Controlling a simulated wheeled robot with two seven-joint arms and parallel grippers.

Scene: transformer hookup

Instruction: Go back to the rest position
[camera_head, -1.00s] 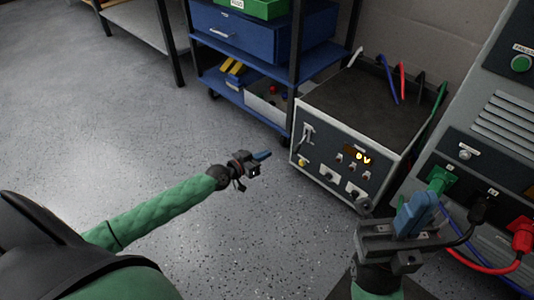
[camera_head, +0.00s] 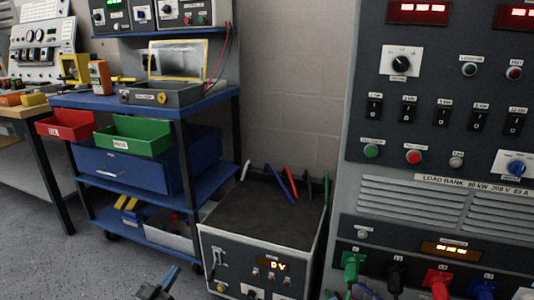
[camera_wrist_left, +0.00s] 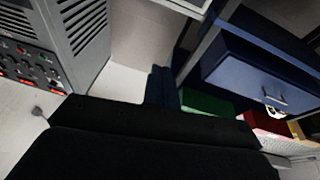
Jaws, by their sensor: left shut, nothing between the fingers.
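My left gripper (camera_head: 160,284) shows at the bottom edge of the head view, low in front of the transformer box. Its blue fingers are together with nothing between them. In the left wrist view the dark blue fingers (camera_wrist_left: 161,88) also show side by side, past the black gripper body. Most of my left arm is below the head view. My right gripper is not in view.
The transformer box (camera_head: 262,232) with a lit display stands between a blue shelf cart (camera_head: 210,182) and the tall load bank (camera_head: 440,160). Green (camera_head: 352,266), black (camera_head: 396,276) and red (camera_head: 438,282) plugs show at the load bank's base. Grey floor is open at lower left.

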